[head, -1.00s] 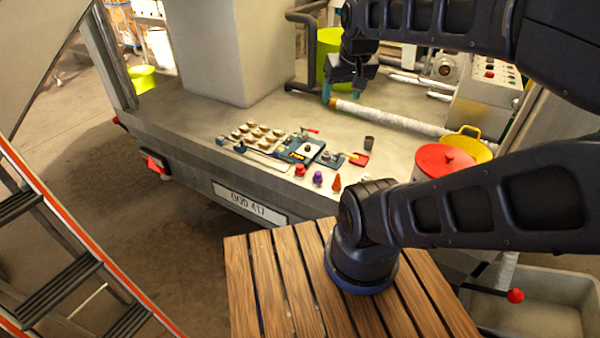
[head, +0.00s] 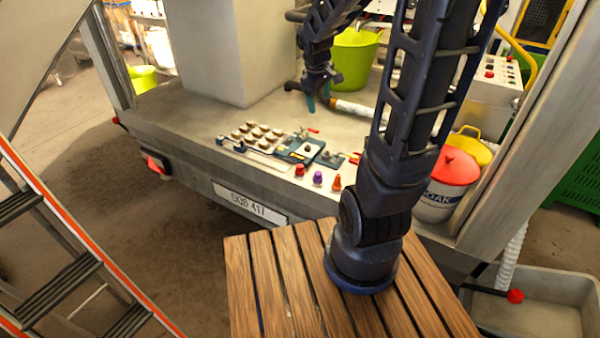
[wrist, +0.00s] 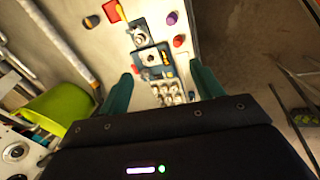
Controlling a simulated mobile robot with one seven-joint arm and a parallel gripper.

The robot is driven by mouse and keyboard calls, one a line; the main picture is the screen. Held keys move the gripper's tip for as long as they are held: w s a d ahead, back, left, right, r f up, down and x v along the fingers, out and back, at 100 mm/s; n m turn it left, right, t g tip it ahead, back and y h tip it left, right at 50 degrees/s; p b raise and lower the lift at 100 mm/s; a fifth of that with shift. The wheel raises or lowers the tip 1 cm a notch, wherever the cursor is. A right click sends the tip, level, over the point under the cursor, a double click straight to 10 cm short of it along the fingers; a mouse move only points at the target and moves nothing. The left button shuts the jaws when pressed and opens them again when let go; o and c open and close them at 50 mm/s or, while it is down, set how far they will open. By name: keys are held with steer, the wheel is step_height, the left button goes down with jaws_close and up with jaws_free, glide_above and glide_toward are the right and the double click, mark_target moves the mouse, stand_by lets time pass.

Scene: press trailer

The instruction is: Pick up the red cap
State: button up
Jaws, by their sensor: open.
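The red cap (head: 299,169) is a small red piece near the trailer bed's front edge, left of a purple piece (head: 318,177) and an orange-red cone (head: 336,182). In the wrist view the red cap (wrist: 179,41) shows beside the purple piece (wrist: 172,18), beyond my fingertips. My gripper (head: 318,100) is above the bed, behind the small parts and well apart from the red cap. Its two teal fingers are spread and empty, and they also show in the wrist view (wrist: 163,75).
A holder with several round pieces (head: 258,133) and a blue fixture (head: 302,149) lie behind the red cap. A red-lidded bucket (head: 455,168) and a yellow pail (head: 470,143) stand at the right. A green tub (head: 355,60) and a large pale block (head: 228,50) stand farther back.

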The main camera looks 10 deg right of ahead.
steer(key=w+a+f+n+g, duration=0.15)
steer(key=w+f+n, duration=0.35)
steer(key=w+f, duration=0.5)
steer(key=n, duration=0.5)
glide_toward(300, 165)
steer(key=shift+g, duration=0.45)
steer(key=shift+w+d+f, duration=0.1)
steer(key=shift+d+f, duration=0.15)
steer(key=shift+f, duration=1.5)
steer(key=shift+w+d+f, duration=0.1)
steer(key=shift+d+f, duration=0.15)
steer(key=shift+f, duration=1.5)
steer(key=shift+w+d+f, duration=0.1)
steer(key=shift+d+f, duration=0.15)
steer(key=shift+f, duration=1.5)
steer(key=c, duration=1.2)
steer(key=shift+o, duration=0.2)
steer(key=shift+r, duration=0.1)
